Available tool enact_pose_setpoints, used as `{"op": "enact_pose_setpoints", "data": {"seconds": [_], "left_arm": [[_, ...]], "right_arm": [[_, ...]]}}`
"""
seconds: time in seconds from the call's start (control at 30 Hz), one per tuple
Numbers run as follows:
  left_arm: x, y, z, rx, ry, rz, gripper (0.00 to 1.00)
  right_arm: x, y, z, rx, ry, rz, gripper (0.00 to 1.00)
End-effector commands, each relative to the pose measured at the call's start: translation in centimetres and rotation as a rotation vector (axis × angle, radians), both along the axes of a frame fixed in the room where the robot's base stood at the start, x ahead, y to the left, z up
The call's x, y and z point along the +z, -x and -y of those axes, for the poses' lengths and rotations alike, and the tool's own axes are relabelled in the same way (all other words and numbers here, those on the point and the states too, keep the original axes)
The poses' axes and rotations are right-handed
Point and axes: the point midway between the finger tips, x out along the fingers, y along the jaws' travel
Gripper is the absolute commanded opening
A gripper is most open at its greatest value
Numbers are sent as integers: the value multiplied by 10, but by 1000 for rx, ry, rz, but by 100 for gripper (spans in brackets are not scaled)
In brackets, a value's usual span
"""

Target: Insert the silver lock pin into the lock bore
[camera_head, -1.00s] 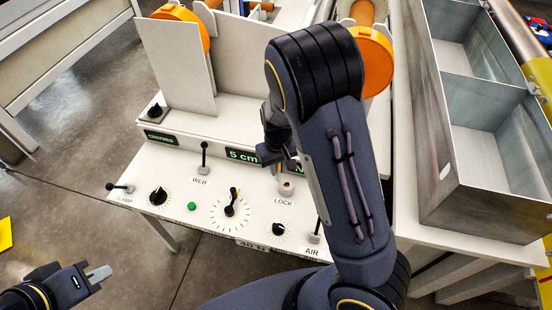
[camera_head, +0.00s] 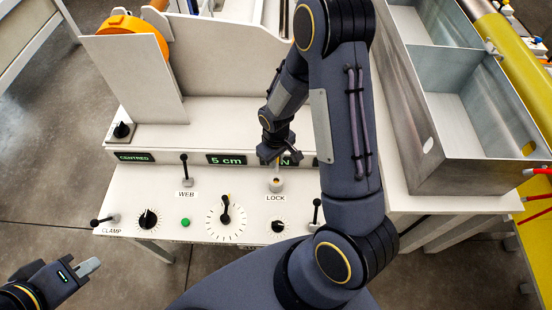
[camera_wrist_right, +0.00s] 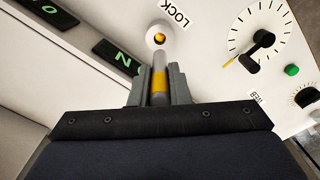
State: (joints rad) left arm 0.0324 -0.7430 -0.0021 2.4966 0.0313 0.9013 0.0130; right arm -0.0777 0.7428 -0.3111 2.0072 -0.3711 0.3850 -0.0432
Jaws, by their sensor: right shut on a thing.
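The silver lock pin (camera_wrist_right: 159,78), with a yellow band, is gripped between the fingers of my right gripper (camera_wrist_right: 159,92). In the head view the right gripper (camera_head: 278,160) is just above the lock bore (camera_head: 276,184), a round white boss marked LOCK on the panel. Whether the pin tip touches the boss is unclear. My left gripper (camera_head: 88,267) is low at the left, away from the panel; its finger gap cannot be made out.
The white panel (camera_head: 140,190) carries the WEB lever (camera_head: 185,170), CLAMP lever (camera_head: 104,220), a large dial (camera_head: 225,211), a green button (camera_head: 185,222) and smaller knobs. A metal tank (camera_head: 465,170) stands at the right. A display strip (camera_head: 226,160) runs behind the bore.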

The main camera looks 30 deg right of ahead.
Motion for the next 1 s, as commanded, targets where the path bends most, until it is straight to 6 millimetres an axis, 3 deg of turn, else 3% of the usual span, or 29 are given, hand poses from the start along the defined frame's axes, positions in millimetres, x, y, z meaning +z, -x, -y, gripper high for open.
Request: {"op": "enact_pose_setpoints", "data": {"seconds": [0.6, 1.0], "left_arm": [[-51, 0, 0, 0, 0, 0, 0], [-55, 0, 0, 0, 0, 0, 0]], "right_arm": [[-53, 0, 0, 0, 0, 1, 0], [-58, 0, 0, 0, 0, 1, 0]]}}
